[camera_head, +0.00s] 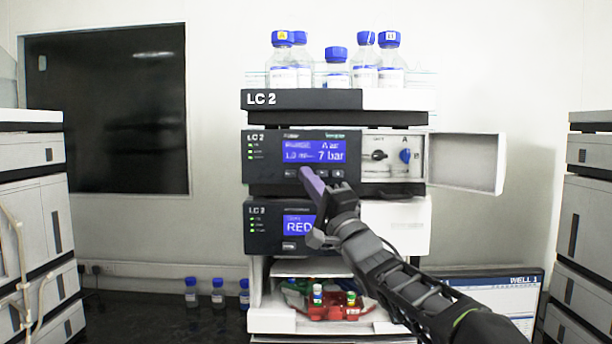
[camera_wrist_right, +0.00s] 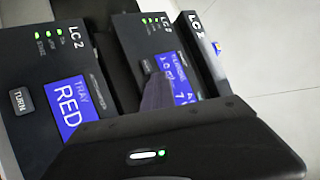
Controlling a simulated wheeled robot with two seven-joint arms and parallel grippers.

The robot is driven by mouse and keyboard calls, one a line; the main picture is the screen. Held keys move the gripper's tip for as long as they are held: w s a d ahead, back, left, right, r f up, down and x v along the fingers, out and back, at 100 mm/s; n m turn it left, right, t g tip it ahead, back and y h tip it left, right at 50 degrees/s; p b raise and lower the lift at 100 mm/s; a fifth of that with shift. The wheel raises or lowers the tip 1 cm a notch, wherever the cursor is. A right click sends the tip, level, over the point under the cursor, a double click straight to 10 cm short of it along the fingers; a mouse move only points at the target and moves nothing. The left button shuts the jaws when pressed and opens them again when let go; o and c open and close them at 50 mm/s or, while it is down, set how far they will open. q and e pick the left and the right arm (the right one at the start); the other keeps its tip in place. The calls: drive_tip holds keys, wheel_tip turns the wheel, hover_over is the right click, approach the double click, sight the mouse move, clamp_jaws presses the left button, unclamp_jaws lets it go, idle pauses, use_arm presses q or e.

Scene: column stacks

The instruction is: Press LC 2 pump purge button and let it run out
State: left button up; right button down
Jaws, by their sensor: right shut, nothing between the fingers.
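The LC 2 pump module (camera_head: 268,178) is in the middle of the stack in the head view. Its blue screen (camera_head: 328,150) reads PURGE, A and 7 bar, with some text blurred. A small button (camera_head: 291,174) sits below the screen at left and another (camera_head: 337,173) at right. My right gripper (camera_head: 309,176) is shut and empty, its fingertips in front of the panel just under the screen, between these buttons. Whether they touch the panel I cannot tell. In the right wrist view the fingers (camera_wrist_right: 156,92) partly cover the pump screen (camera_wrist_right: 180,82). My left gripper is not in view.
Below is the tray module (camera_head: 262,230) with a screen reading RED. The pump's side door (camera_head: 466,162) stands open at right, showing a black knob (camera_head: 379,155) and a blue knob (camera_head: 405,156). Blue-capped bottles (camera_head: 336,68) stand on top. A red rack (camera_head: 335,311) holds vials below.

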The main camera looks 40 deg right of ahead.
drive_tip(key=shift+s+a+b, duration=0.35)
drive_tip(key=shift+s+a, duration=0.1)
drive_tip(key=shift+s, duration=0.15)
drive_tip(key=s+a+b, duration=0.1)
drive_tip(key=s, duration=0.1)
drive_tip(key=s+a+b, duration=0.2)
idle(0.4)
idle(0.8)
